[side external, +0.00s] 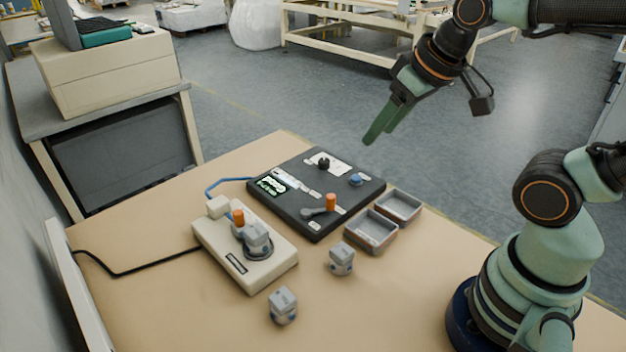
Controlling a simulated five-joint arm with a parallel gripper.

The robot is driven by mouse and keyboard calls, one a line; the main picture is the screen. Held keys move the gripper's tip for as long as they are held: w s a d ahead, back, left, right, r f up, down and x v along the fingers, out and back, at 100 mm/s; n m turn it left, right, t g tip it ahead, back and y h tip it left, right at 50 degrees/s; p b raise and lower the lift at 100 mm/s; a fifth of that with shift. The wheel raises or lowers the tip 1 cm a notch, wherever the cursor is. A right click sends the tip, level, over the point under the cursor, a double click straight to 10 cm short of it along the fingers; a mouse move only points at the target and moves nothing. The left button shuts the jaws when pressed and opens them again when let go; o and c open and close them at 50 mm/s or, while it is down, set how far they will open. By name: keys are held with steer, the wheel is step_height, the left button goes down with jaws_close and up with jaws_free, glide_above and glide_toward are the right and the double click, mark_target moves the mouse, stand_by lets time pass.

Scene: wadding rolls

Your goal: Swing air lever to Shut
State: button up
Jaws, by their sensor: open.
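A dark control panel (285,208) lies flat on the tan table. Near its front edge is a grey lever with an upright orange knob (331,203); its arm reaches left from the knob to a grey pivot. A cream box (272,276) beside the panel carries another orange knob (238,217) next to a grey fitting. The labels are too small to read, so which lever is the air lever is unclear. My gripper (378,133) has green fingers pointing down and left. It is open and empty, in the air behind and above the panel, apart from both.
The panel also has a black knob (323,163) and a blue button (356,180). Two grey trays (417,216) stand right of it. Two loose grey pieces (341,262) (283,308) sit in front. A black cable (150,267) crosses the left side. The table front is mostly clear.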

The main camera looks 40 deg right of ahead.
stand_by(0.5)
steer(key=m+g, duration=0.6)
steer(key=m, duration=0.5)
glide_above(331, 196)
step_height(331, 196, down, 8)
step_height(331, 196, down, 12)
steer(key=shift+r, duration=0.1)
jaws_close()
